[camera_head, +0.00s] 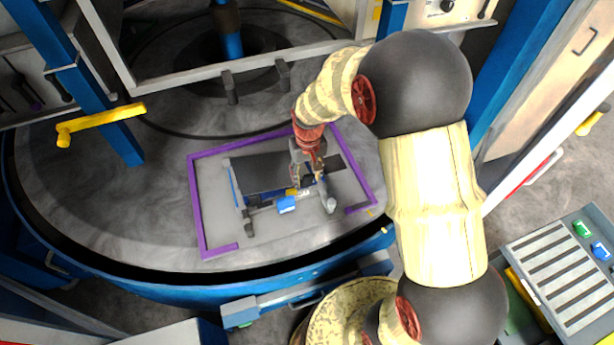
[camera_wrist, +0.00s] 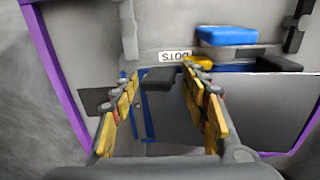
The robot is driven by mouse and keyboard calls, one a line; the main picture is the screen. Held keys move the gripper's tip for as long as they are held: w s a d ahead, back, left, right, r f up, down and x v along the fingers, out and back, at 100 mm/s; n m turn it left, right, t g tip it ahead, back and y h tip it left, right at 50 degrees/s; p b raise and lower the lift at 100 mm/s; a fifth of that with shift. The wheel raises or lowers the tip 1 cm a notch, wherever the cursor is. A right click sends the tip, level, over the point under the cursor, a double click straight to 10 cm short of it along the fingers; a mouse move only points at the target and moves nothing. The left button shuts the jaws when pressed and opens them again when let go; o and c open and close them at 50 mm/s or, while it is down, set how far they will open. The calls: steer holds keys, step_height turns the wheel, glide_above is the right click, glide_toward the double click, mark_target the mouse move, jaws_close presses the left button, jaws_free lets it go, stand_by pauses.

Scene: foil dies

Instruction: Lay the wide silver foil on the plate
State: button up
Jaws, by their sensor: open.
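A dark flat plate (camera_head: 258,172) lies inside the purple-framed area, left of my gripper (camera_head: 309,178). In the wrist view a smooth grey sheet-like surface (camera_wrist: 262,108), likely the same plate, lies right of my gripper (camera_wrist: 152,90). I cannot tell a separate wide silver foil from it with certainty. My gripper is open, pointing down over the framed area. A small dark block (camera_wrist: 158,79) shows between its fingers, with no clear contact. Blue edging shows below the fingers. My gripper hides part of this area in the head view.
A purple rail (camera_head: 197,210) borders the work area. A blue block (camera_head: 286,205) and a lettered label (camera_wrist: 174,55) sit close to my gripper. A yellow lever (camera_head: 100,122) and blue posts stand around the round table. A slotted panel (camera_head: 562,280) is at lower right.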

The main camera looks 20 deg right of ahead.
steer(key=s+r+t, duration=0.1)
steer(key=s+r, duration=0.3)
steer(key=r, duration=0.8)
steer(key=s+r+t, duration=0.1)
steer(key=s+r, duration=0.4)
steer(key=r, duration=0.6)
steer(key=s+r+t, duration=0.3)
steer(key=s+r, duration=0.2)
steer(key=s, duration=0.8)
steer(key=shift+r+p, duration=0.2)
steer(key=shift+p, duration=0.15)
steer(key=shift+f, duration=0.1)
step_height(320, 180, down, 11)
steer(key=b, duration=1.1)
steer(key=shift+w, duration=0.1)
steer(key=shift+c, duration=0.2)
